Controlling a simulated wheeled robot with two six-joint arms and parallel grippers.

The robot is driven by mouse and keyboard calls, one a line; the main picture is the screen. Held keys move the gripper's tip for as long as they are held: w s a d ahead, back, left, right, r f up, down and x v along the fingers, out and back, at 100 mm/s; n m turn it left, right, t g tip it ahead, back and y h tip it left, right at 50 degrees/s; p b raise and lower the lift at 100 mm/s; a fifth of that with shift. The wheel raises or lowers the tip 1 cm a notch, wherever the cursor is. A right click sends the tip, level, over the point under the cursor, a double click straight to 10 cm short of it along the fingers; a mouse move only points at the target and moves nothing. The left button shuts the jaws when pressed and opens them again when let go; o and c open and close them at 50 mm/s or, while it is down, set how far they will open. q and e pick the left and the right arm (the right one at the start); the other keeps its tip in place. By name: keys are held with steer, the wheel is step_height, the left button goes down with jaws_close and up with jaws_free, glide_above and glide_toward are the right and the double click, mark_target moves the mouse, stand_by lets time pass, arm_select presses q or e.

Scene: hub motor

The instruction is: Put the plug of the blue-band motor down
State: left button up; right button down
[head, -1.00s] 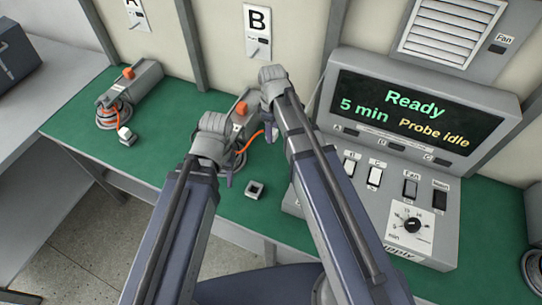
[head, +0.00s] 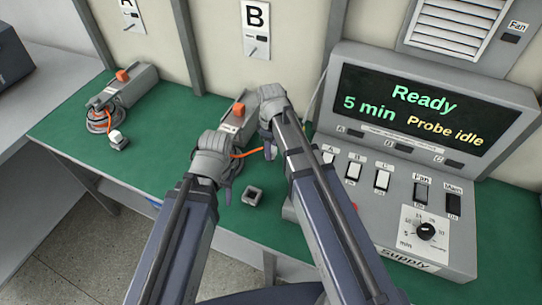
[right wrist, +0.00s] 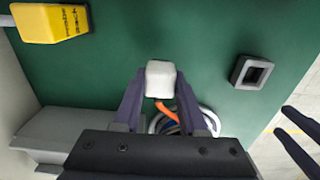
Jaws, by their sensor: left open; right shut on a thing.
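My right gripper (right wrist: 160,95) is shut on a white plug (right wrist: 160,75) with an orange cable, held above the green bench. In the head view my right gripper (head: 268,150) hides the plug. Below it in the right wrist view lies a coiled motor (right wrist: 200,118) with some blue showing, partly hidden by my gripper. My left gripper (head: 229,190) is open and empty, to the left of the right one, and hides most of the motor in the head view. Its fingers show at the right edge of the right wrist view (right wrist: 297,128).
A grey square socket block (head: 252,196) lies on the green bench (head: 170,150) near its front edge. A second motor (head: 100,120) with a white plug (head: 118,141) sits at the left. The supply console (head: 400,190) stands right. A yellow block (right wrist: 50,23) shows in the wrist view.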

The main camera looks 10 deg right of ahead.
arm_select(q)
step_height(320, 180, down, 2)
steer(key=shift+f+b, duration=0.1)
steer(key=shift+b, duration=0.5)
arm_select(e)
step_height(320, 180, down, 2)
steer(key=shift+f, duration=0.1)
steer(key=shift+c, duration=2.3)
jaws_free()
